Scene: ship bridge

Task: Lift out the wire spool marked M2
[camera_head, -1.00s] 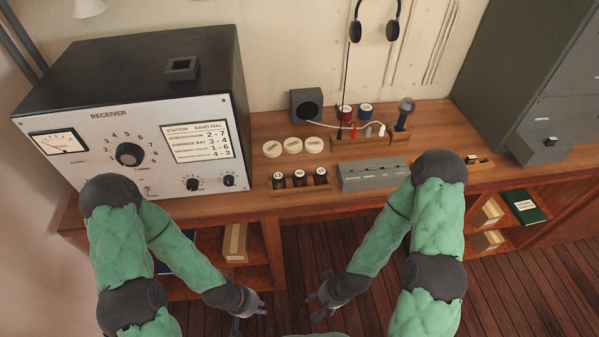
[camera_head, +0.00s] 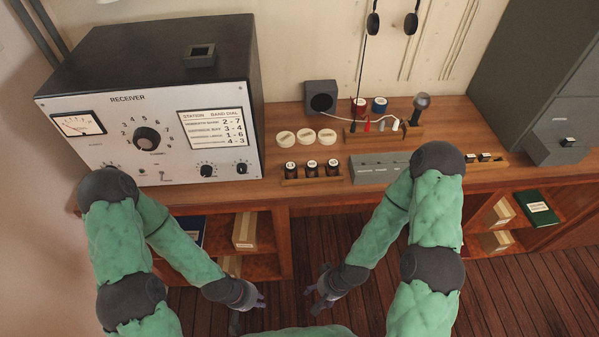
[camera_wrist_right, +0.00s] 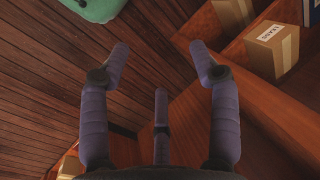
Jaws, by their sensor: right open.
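Three dark reddish-brown spools with white, lettered tops stand in a small wooden rack (camera_head: 311,181) on the desk. The middle spool (camera_head: 311,169) seems to be the one marked M2, but the lettering is too small to be sure. My left gripper (camera_head: 250,304) is low in front of the desk, its fingers apart and empty. My right gripper (camera_head: 317,290) is open and empty in front of the desk, below the rack. Its spread fingers (camera_wrist_right: 157,60) show in the right wrist view over the wooden floor. Both grippers are well apart from the spools.
The receiver (camera_head: 150,130) stands left of the rack, and a grey box with switches (camera_head: 378,170) is close on its right. Pale round discs (camera_head: 306,136) lie behind it. Shelves with cartons (camera_head: 245,231) are under the desk. Floor space lies in front.

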